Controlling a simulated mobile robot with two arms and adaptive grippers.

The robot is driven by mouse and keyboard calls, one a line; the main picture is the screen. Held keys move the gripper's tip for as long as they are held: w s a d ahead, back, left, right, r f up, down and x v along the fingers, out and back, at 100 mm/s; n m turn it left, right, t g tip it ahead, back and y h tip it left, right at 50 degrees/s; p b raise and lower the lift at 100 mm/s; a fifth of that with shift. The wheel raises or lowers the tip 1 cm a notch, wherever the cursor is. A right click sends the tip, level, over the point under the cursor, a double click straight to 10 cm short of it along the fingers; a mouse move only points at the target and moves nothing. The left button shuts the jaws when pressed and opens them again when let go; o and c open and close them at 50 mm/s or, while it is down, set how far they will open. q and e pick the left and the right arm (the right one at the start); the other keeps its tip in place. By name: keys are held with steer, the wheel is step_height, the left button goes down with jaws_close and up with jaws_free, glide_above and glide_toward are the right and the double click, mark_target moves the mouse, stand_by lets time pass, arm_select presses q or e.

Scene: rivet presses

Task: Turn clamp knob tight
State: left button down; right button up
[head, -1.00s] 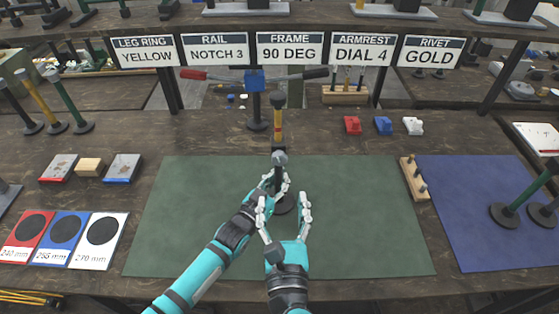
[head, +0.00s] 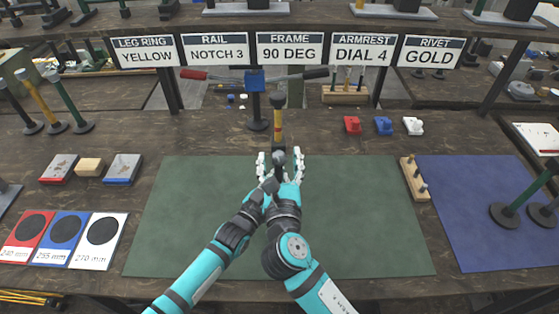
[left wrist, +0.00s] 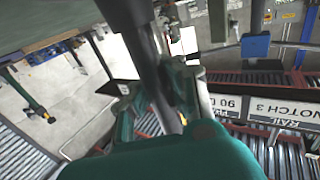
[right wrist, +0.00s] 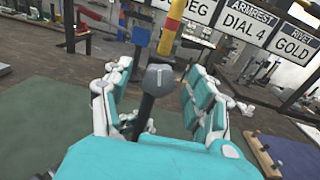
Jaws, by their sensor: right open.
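The clamp knob (head: 278,158) is a dark grey ball-like top with a pale line across it, on a dark upright post over the green mat. It shows large in the right wrist view (right wrist: 160,78). My left gripper (head: 268,187) is low at the post, partly hidden behind my right arm. In the left wrist view, its teal fingers (left wrist: 160,95) close around the dark post (left wrist: 148,60).
A yellow post with a red band (head: 278,128) stands just behind the knob. A blue clamp block with a red-handled bar (head: 254,80) is farther back. The green mat (head: 360,220) is clear on both sides. A wooden peg block (head: 415,180) lies at its right edge.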

steer(key=shift+c, duration=0.2)
steer(key=c, duration=1.1)
steer(key=shift+m, duration=0.8)
steer(key=o, duration=1.1)
steer(key=shift+o, duration=0.2)
steer(key=s, duration=1.2)
steer(key=shift+d, duration=0.3)
